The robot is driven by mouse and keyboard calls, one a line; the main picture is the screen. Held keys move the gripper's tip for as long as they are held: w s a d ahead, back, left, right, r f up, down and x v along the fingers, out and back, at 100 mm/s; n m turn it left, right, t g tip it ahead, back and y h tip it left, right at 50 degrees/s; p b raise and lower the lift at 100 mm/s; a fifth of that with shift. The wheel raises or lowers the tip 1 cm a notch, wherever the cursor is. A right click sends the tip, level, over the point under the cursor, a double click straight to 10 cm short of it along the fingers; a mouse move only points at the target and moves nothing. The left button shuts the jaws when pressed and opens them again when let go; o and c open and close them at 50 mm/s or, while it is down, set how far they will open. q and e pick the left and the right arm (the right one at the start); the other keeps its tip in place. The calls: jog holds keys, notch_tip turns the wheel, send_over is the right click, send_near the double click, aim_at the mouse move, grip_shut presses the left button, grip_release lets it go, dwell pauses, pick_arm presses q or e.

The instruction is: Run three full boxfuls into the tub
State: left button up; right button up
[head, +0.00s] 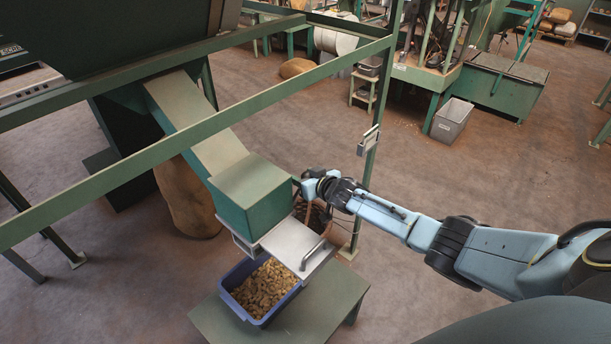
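A sloping chute (196,124) runs down from the dark hopper (120,30) to a green box (251,195) at its lower end. A pale metal plate with a bar handle (313,254) sticks out to the right below the box. A blue tub (231,283) stands under the box and plate, with many brown nuts (265,290) in it; its far part is hidden. My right gripper (301,187) is beside the box's upper right edge, above the plate. Its fingers are too small and covered to tell whether they are open or touching anything. My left gripper is out of view.
The tub stands on a low green table (335,296). A green frame rail (215,132) crosses in front of the chute to a post (375,125) behind my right wrist. A full sack (188,200) stands behind the chute.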

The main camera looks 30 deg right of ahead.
jog(key=shift+s+d, duration=0.1)
jog(key=shift+d, duration=0.05)
jog(key=shift+s+r, duration=0.1)
jog(key=shift+s, duration=0.1)
jog(key=a+p+v, duration=0.1)
jog(key=v, duration=1.1)
jog(key=shift+s+d+r+p, duration=0.25)
jog(key=shift+s+d+p, duration=0.15)
jog(key=shift+d, duration=0.1)
jog(key=shift+c, duration=0.4)
